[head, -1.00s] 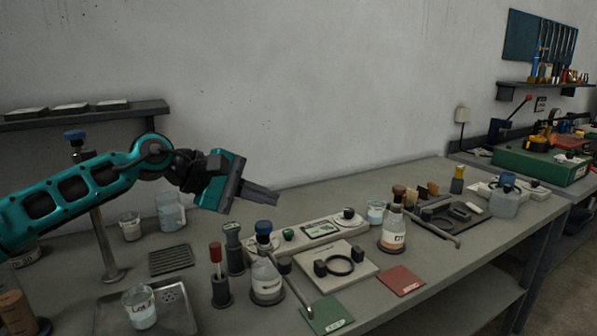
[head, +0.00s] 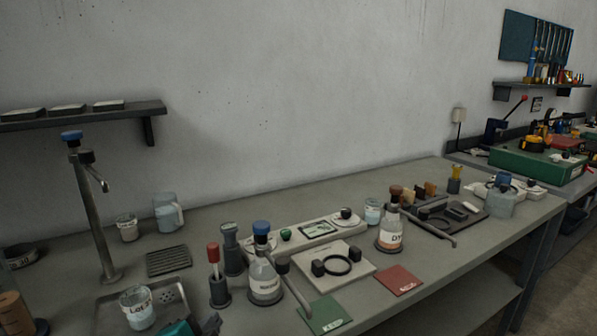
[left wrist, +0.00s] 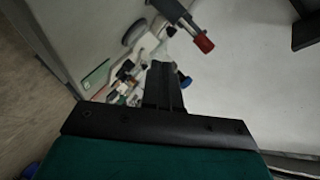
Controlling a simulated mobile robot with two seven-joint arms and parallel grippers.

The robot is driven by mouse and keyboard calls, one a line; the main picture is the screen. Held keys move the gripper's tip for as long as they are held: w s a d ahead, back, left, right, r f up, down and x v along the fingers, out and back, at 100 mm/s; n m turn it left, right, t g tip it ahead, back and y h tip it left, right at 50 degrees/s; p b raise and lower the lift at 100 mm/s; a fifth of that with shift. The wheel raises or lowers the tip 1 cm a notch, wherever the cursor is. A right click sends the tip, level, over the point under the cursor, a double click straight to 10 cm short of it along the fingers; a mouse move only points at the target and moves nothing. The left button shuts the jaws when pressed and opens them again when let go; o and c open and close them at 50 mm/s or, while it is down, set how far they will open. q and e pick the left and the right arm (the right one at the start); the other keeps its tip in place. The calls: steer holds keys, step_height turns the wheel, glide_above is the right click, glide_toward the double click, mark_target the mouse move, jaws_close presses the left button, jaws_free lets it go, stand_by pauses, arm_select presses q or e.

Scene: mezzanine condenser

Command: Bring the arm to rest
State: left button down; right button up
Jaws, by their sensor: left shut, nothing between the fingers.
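My left arm shows only as a small teal and dark piece at the bottom edge of the head view, in front of the bench. My left gripper (left wrist: 162,72) shows in the left wrist view with its dark fingers together and nothing held between them. The fingers point over the bench top, apart from the glassware as far as I can tell. My right arm and gripper are in neither view.
A wall shelf (head: 80,115) hangs at left. The bench's front right is clear.

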arm_select(q)
steer(key=s+a+f+n+g, duration=0.3)
steer(key=s+f+n+g, duration=0.3)
steer(key=s, duration=0.5)
steer(key=s+a+f+n+g, duration=0.3)
steer(key=s+f+n+g, duration=0.3)
steer(key=s, duration=0.6)
steer(key=w+d+f+m+t+h, duration=0.1)
steer(key=w+d+f+t, duration=0.1)
steer(key=w+f+t, duration=0.5)
steer(key=shift+w+d+f+m+t, duration=0.35)
steer(key=shift+f+t, duration=0.45)
steer(key=shift+f, duration=0.55)
